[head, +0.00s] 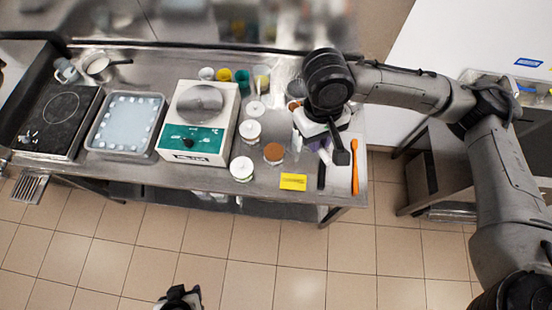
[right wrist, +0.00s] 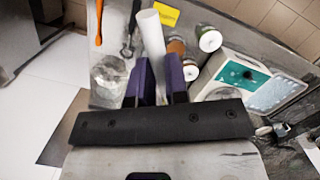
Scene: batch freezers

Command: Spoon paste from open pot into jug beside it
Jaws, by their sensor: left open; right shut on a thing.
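The open pot of brown paste (head: 273,153) stands on the steel counter. In the right wrist view it (right wrist: 176,47) is partly hidden behind my fingers. My right gripper (head: 324,148) is over the counter's right end, right of the pot. Its purple fingers (right wrist: 160,82) are shut on a white cylindrical thing (right wrist: 150,32) that sticks out past them; I cannot tell whether it is a spoon. A clear round vessel (right wrist: 108,74), perhaps the jug, stands beside the fingers. My left gripper (head: 182,295) is open and empty, low over the floor, away from the counter.
An orange spatula (head: 355,166), a dark tool (head: 321,175) and a yellow note (head: 293,181) lie along the right front. White-lidded pots (head: 242,168) stand left of the open pot. A green-panelled machine (head: 193,140), tray (head: 125,148) and hotplate (head: 60,108) fill the left.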

